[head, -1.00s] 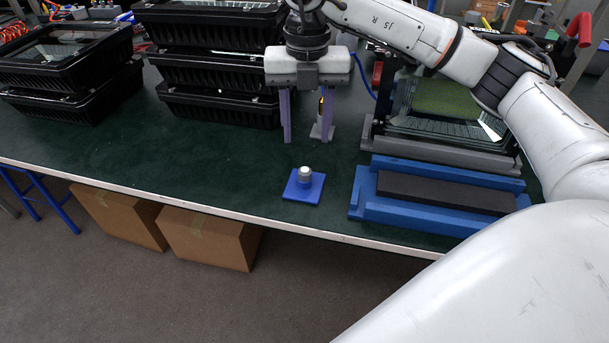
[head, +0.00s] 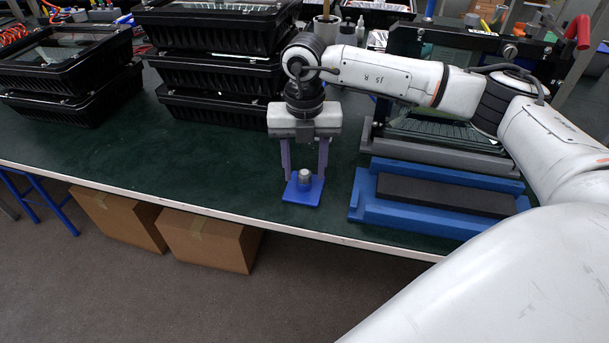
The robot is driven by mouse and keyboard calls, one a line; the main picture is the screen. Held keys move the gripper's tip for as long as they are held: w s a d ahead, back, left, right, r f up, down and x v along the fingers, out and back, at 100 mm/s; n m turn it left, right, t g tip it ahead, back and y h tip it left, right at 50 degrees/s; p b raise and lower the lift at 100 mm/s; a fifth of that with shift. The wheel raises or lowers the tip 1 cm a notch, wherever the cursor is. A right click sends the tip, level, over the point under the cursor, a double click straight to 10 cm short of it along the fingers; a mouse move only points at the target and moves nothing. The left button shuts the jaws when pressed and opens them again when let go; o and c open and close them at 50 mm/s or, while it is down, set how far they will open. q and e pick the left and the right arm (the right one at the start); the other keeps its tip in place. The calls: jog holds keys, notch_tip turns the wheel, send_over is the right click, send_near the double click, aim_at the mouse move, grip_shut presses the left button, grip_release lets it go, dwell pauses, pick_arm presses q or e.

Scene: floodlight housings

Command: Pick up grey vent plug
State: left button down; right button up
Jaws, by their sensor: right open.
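The grey vent plug (head: 305,175) stands upright on a small square blue base (head: 302,194) near the front edge of the green table. My right gripper (head: 304,177) points down over the blue base, with its two purple fingers apart, one on each side of the plug. The fingers are open and show a gap to the plug. I cannot tell exactly how high the fingertips are above the base. My left gripper is not in view.
Right of the base lies a blue fixture with a dark block (head: 445,195). Behind it stands a grey-framed housing with a glass pane (head: 440,130). Stacked black housings (head: 215,75) stand at the back left. The green table (head: 150,165) is clear to the left.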

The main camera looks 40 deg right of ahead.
grip_shut()
jog(key=shift+r, duration=0.15)
